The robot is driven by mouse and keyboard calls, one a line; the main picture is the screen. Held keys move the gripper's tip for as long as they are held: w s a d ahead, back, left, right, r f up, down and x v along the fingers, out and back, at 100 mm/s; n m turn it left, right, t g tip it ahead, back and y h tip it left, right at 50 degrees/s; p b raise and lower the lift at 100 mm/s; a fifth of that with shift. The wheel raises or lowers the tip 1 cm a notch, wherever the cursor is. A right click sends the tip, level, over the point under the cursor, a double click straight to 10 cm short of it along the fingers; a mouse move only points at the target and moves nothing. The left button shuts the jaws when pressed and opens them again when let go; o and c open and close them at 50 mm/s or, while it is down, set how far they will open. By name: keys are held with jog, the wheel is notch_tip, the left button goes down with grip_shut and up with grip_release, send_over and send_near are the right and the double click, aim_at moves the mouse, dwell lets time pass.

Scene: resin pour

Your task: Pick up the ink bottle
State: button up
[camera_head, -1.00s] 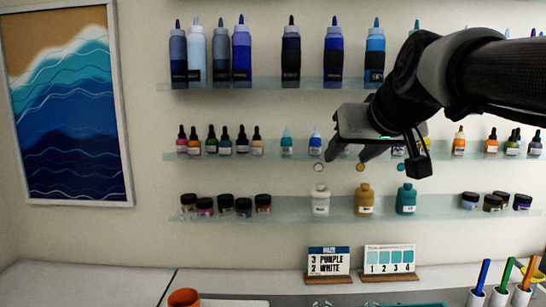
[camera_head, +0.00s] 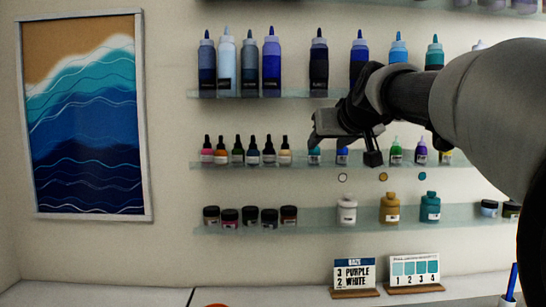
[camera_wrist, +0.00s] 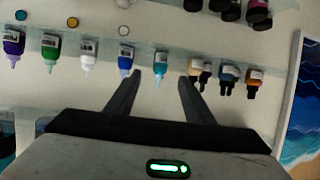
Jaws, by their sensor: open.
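Small bottles stand on the middle glass shelf, and I cannot tell which one is meant by the ink bottle. A teal nozzle-tipped bottle (camera_head: 314,157) has a blue bottle (camera_head: 342,157) to its right. In the wrist view, which is upside down, the teal bottle (camera_wrist: 161,62) shows between and beyond my fingertips. The blue bottle (camera_wrist: 125,63) is just outside the left finger, and a cream dark-capped bottle (camera_wrist: 195,67) is near the right one. My gripper (camera_wrist: 160,80) is open and empty. In the head view my gripper (camera_head: 325,142) is in front of the shelf.
Dropper bottles (camera_head: 253,155) stand close on the left of the same shelf. Tall squeeze bottles (camera_head: 271,65) stand on the shelf above. Jars (camera_head: 250,217) and wider bottles (camera_head: 390,209) stand on the shelf below. Two cards (camera_head: 354,275) stand on the counter.

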aim_at(315, 149)
jog(key=x, duration=1.1)
jog(key=shift+w+a, duration=0.1)
jog(key=shift+w, duration=0.35)
jog(key=c, duration=1.1)
jog(key=shift+c, duration=0.2)
jog(key=shift+r, duration=0.1)
jog(key=shift+s+r, duration=0.25)
jog(key=shift+r, duration=0.3)
notch_tip(315, 149, up, 6)
jog(key=p, duration=0.3)
jog(key=s+b, duration=0.2)
jog(key=s, duration=1.7)
jog(key=shift+s+b, duration=0.3)
jog(key=shift+b, duration=0.05)
jog(key=shift+f, duration=0.15)
